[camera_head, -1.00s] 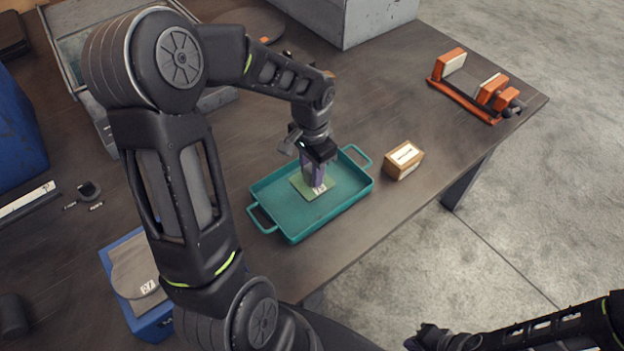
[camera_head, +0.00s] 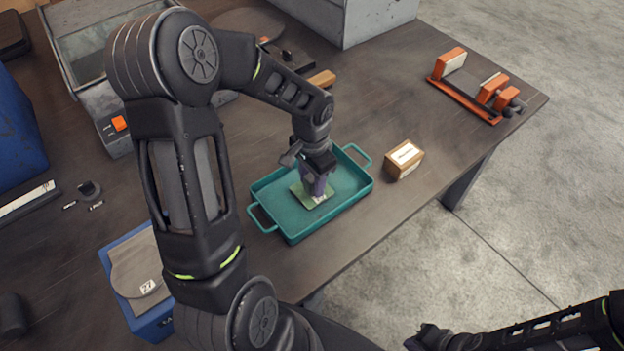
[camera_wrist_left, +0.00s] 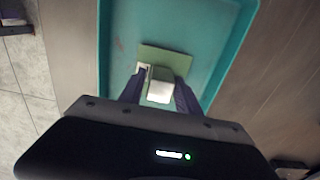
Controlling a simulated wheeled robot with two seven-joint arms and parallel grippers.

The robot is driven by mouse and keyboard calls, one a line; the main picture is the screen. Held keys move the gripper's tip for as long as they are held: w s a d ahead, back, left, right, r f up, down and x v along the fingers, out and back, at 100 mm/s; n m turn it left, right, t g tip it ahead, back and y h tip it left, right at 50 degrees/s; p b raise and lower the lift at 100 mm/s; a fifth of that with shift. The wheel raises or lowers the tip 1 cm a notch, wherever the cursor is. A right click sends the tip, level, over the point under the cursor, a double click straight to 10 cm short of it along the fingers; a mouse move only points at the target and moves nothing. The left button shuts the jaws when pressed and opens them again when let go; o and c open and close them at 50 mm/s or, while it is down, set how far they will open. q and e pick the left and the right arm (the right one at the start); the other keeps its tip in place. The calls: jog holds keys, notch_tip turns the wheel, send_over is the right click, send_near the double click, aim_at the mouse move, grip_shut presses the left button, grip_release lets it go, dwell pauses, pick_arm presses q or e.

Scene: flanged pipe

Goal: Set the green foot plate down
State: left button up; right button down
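The green foot plate (camera_head: 303,194) is a flat square with a pale upright block on top. It is inside the teal tray (camera_head: 291,228), at or just above the tray floor; I cannot tell whether it touches. My left gripper (camera_head: 317,187) points down over it, its purple fingers on both sides of the block. The left wrist view shows the plate (camera_wrist_left: 165,57) with the block (camera_wrist_left: 160,86) between the fingers, which look shut on it. My right gripper (camera_head: 428,338) is at the bottom edge, off the table; its fingers are unclear.
A small labelled wooden box (camera_head: 404,160) stands right of the tray. An orange clamp-like fixture (camera_head: 470,87) sits at the far right. A blue box (camera_head: 150,322) with a grey disc is at the lower left. Grey bins stand behind.

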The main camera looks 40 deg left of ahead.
aim_at(312, 177)
pick_arm(q)
jog(key=shift+o, duration=1)
jog(key=shift+r, duration=0.1)
jog(key=shift+r, duration=0.2)
notch_tip(312, 177, up, 12)
jog(key=shift+f, duration=0.15)
